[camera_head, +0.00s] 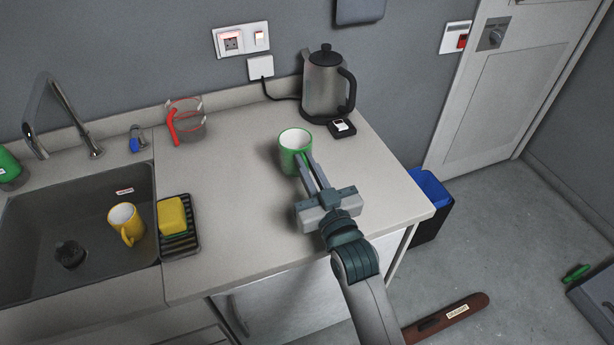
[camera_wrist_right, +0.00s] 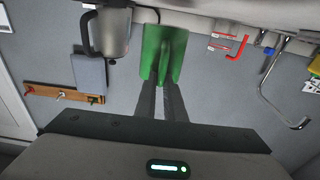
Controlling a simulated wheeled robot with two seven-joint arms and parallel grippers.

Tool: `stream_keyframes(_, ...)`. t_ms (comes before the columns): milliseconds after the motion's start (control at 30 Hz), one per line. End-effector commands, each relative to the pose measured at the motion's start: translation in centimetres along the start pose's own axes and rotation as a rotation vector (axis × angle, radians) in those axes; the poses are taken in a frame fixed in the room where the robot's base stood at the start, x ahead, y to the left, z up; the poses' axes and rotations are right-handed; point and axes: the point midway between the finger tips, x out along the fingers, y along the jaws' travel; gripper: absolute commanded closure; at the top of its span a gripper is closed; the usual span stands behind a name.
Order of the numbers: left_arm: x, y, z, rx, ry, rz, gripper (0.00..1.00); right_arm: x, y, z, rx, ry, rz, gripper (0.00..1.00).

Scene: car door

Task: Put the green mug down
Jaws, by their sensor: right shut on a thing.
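The green mug (camera_head: 293,146) has a white inside and stands upright in the head view, over the middle of the counter (camera_head: 230,215). My right gripper (camera_head: 306,168) is shut on the mug, with its fingers at the near side. In the right wrist view the green mug (camera_wrist_right: 163,52) is ahead of my right gripper fingers (camera_wrist_right: 161,85), and its handle lies between the fingertips. A dark shadow lies on the counter left of the mug. I cannot tell whether the mug's base touches the counter. My left gripper is not in view.
A kettle (camera_head: 325,85) stands behind and right of the mug, with a small dark box (camera_head: 342,128) beside it. A clear jug (camera_head: 186,122) with a red handle is at the back left. The sink (camera_head: 80,230) holds a yellow mug (camera_head: 126,223). A sponge (camera_head: 172,216) sits on a black rack.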

Motion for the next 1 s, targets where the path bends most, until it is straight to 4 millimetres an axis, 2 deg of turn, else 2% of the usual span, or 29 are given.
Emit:
stream_keyframes(133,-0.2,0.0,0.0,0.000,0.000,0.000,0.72,-0.1,0.0,0.5,0.000,0.001,0.000,1.00)
stream_keyframes(400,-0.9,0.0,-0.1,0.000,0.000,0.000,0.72,-0.3,0.0,3.5,0.001,0.000,0.000,1.00)
stream_keyframes(867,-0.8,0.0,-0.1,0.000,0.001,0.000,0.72,-0.4,0.0,4.2,0.000,0.002,0.000,1.00)
stream_keyframes(900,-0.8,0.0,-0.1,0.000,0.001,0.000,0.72,-0.4,0.0,4.3,0.000,0.000,0.000,0.84)
stream_keyframes(933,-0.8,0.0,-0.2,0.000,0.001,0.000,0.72,-0.4,0.0,4.3,0.000,0.000,0.000,0.77)
stream_keyframes(967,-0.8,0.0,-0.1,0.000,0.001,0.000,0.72,-0.4,0.0,4.3,0.000,0.000,0.000,0.72)
stream_keyframes(1000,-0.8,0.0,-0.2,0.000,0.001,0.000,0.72,-0.4,0.0,4.3,0.000,0.000,0.000,0.72)
